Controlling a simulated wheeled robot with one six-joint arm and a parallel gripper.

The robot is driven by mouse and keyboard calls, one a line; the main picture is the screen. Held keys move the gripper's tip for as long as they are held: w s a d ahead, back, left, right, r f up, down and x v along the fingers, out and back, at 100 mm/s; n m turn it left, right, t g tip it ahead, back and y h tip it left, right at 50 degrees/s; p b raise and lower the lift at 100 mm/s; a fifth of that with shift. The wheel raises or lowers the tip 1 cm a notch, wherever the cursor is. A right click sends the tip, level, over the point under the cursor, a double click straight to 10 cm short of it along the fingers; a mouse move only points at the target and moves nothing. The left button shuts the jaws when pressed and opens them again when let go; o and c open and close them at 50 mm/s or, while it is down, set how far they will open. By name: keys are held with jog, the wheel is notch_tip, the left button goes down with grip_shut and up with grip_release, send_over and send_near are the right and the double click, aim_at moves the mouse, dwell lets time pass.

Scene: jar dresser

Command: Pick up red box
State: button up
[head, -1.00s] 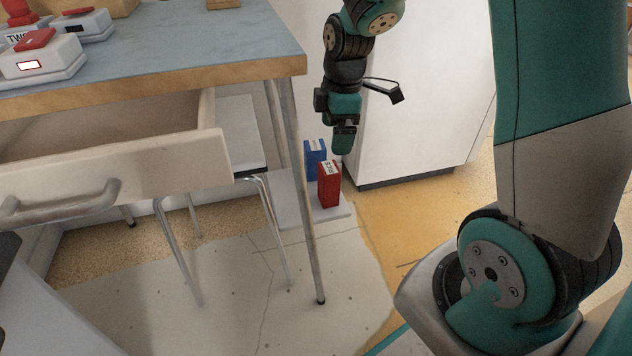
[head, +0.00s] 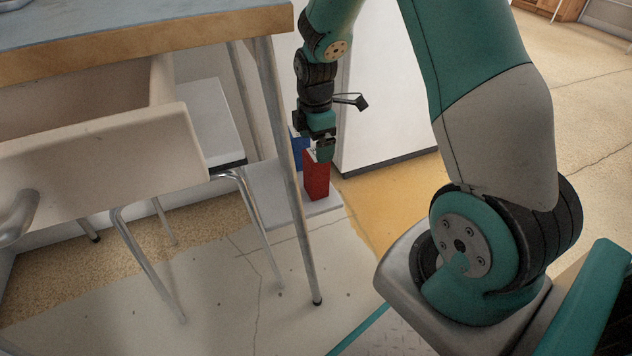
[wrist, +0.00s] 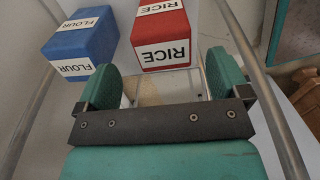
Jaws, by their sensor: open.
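The red box (head: 317,180) stands upright on a low pale board on the floor, behind the table leg. In the wrist view the red box (wrist: 160,25) carries white RICE labels and lies just beyond the fingertips, between their lines. My gripper (head: 325,150) is directly above the red box in the head view, pointing down and hiding part of its top. In the wrist view my gripper (wrist: 165,80) is open, with nothing between its teal fingers.
A blue box (wrist: 82,42) labelled FLOUR stands close to the left of the red box, mostly hidden in the head view (head: 299,150). A metal table leg (head: 283,180) is near on the left. A white cabinet (head: 390,100) stands behind on the right.

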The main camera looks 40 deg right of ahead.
aim_at(316, 174)
notch_tip(316, 174, down, 6)
jog(key=b, duration=0.4)
jog(key=shift+s+f, duration=0.15)
jog(key=shift+s, duration=0.05)
jog(key=c, duration=1.3)
